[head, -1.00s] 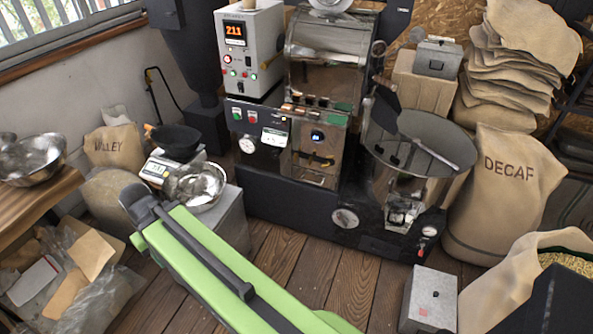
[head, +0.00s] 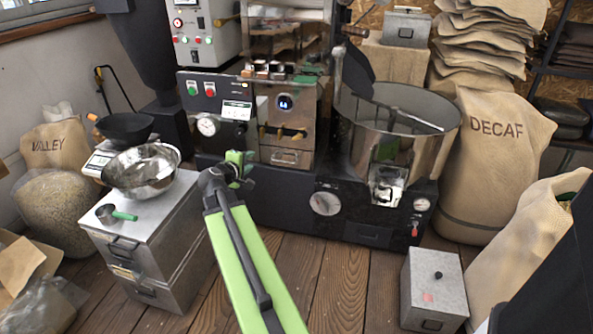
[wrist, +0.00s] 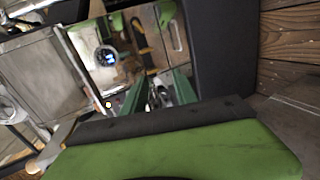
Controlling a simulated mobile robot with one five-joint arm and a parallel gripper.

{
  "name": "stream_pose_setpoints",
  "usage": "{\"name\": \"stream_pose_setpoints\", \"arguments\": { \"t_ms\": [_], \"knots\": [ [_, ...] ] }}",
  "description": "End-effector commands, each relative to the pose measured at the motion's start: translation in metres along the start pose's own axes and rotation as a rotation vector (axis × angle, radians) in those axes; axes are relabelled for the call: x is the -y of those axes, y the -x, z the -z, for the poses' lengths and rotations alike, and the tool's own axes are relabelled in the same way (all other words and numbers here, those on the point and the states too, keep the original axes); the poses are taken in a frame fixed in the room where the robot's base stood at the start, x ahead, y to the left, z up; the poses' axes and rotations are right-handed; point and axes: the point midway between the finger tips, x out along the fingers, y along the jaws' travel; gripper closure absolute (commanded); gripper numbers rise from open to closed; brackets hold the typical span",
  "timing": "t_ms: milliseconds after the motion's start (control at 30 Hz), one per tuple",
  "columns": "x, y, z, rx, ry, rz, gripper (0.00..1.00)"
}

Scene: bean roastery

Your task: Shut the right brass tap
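The right brass tap (head: 299,135) sits on the front of the shiny metal panel below a small blue round display. The left brass tap (head: 264,131) is beside it on the same panel. My gripper (head: 240,165) is in front of the roaster, to the left of and lower than the taps, and apart from the right tap. In the wrist view my gripper's green fingers (wrist: 158,95) stand apart with no object seen between them. Brass-yellow tap parts show beyond them, but I cannot tell there whether each is open or shut.
A steel bowl (head: 142,170) and a green-handled scoop (head: 115,213) are on the metal cabinet (head: 150,240) at left. The round cooling drum (head: 400,110) is right of the panel. A grey box (head: 433,285) stands on the floor at right. Wooden floor between is clear.

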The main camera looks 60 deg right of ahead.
Motion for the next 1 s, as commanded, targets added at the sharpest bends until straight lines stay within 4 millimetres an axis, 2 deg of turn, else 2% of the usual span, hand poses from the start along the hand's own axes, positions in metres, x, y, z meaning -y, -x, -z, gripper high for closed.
{"name": "stream_pose_setpoints", "arguments": {
  "t_ms": [33, 100, 200, 300, 400, 567, 667, 767, 1000],
  "knots": [
    [0.026, -0.038, -0.022, 0.011, 0.062, -0.072, 0.65],
    [0.024, -0.068, -0.045, 0.019, 0.171, -0.169, 0.65],
    [0.022, -0.097, -0.071, 0.031, 0.317, -0.268, 0.65],
    [0.021, -0.115, -0.089, 0.04, 0.424, -0.326, 0.65],
    [0.018, -0.122, -0.097, 0.045, 0.485, -0.354, 0.65],
    [0.013, -0.123, -0.099, 0.045, 0.508, -0.364, 0.65],
    [0.01, -0.13, -0.098, 0.046, 0.506, -0.363, 0.65],
    [0.003, -0.148, -0.097, 0.048, 0.505, -0.363, 0.65],
    [-0.018, -0.205, -0.094, 0.047, 0.504, -0.362, 0.65]
  ]
}}
